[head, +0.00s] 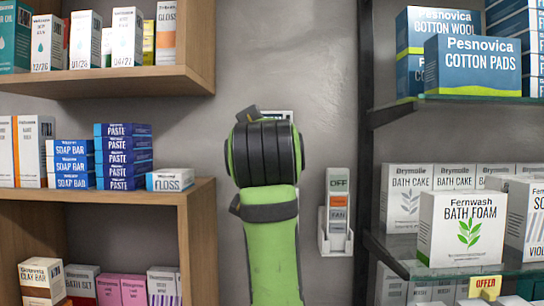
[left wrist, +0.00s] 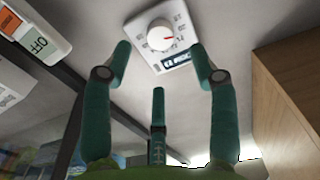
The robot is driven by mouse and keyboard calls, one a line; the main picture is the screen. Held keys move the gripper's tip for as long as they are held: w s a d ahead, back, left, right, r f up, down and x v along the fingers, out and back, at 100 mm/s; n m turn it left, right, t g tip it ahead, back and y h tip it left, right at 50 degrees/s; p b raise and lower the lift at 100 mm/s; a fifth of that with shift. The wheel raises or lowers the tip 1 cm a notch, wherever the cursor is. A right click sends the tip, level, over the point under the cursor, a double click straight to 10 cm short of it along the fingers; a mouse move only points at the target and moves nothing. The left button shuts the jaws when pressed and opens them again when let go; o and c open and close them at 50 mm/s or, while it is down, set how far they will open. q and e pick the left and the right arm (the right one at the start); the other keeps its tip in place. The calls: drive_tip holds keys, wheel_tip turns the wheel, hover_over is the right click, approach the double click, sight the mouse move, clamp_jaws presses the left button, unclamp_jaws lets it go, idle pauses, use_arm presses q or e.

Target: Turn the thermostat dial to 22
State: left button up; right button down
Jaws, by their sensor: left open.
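The white thermostat (left wrist: 178,58) is on the grey wall at the top of the left wrist view. In the head view my green arm hides most of the thermostat; only a sliver (head: 286,116) shows.
A white remote (head: 338,190) marked OFF and FAN hangs in a wall holder (head: 325,238) right of my arm. A wooden shelf (head: 190,192) with boxes stands left. Glass shelves (head: 460,99) with boxes stand right.

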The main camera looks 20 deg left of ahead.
use_arm(q)
drive_tip(key=p+x, duration=0.3)
drive_tip(key=x, duration=0.3)
drive_tip(key=shift+w, duration=0.4)
use_arm(e)
drive_tip(key=w+r, duration=0.1)
drive_tip(key=r, duration=0.1)
drive_tip(key=w+r, duration=0.1)
drive_tip(key=r, duration=0.1)
drive_tip(key=shift+w+a+r, duration=0.1)
drive_tip(key=shift+w, duration=0.1)
use_arm(q)
drive_tip(key=shift+f, duration=0.1)
use_arm(e)
drive_tip(key=shift+s, duration=0.1)
use_arm(q)
drive_tip(key=shift+a, duration=0.1)
drive_tip(key=c, duration=1.1)
use_arm(e)
drive_tip(key=shift+s, duration=0.25)
